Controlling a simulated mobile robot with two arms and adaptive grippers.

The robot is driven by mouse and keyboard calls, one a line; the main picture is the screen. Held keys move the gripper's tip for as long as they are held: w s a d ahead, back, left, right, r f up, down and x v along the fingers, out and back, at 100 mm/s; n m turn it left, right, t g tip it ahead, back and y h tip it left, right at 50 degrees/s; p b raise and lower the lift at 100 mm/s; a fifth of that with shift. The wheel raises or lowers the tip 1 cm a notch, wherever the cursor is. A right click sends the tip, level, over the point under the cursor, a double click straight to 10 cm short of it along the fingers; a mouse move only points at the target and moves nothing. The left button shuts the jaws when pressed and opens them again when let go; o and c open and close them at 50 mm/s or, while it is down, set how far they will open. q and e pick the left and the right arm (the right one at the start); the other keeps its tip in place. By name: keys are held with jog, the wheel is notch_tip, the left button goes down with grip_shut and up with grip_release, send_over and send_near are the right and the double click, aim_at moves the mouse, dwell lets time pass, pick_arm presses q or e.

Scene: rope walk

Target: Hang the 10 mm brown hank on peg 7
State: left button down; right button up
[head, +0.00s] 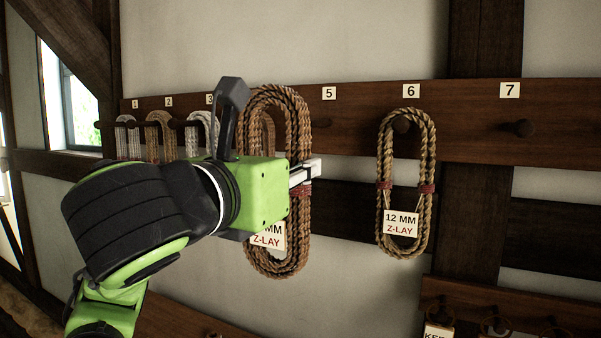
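My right gripper is not in view.
A lighter hank tagged 12 MM Z-LAY (428,150) hangs on peg 6. Peg 5 (322,122) looks empty. Several hanks hang under plates 1 to 3 at left. A lower rack (480,295) with tagged items stands at bottom right.

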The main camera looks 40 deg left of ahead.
pick_arm(q)
jog(key=shift+s+d+f, duration=0.1)
jog(key=shift+s, duration=0.35)
jog(key=b+v, duration=0.2)
jog(key=v, duration=1.2)
jog(key=shift+s+b, duration=0.3)
jog(key=shift+b, duration=0.1)
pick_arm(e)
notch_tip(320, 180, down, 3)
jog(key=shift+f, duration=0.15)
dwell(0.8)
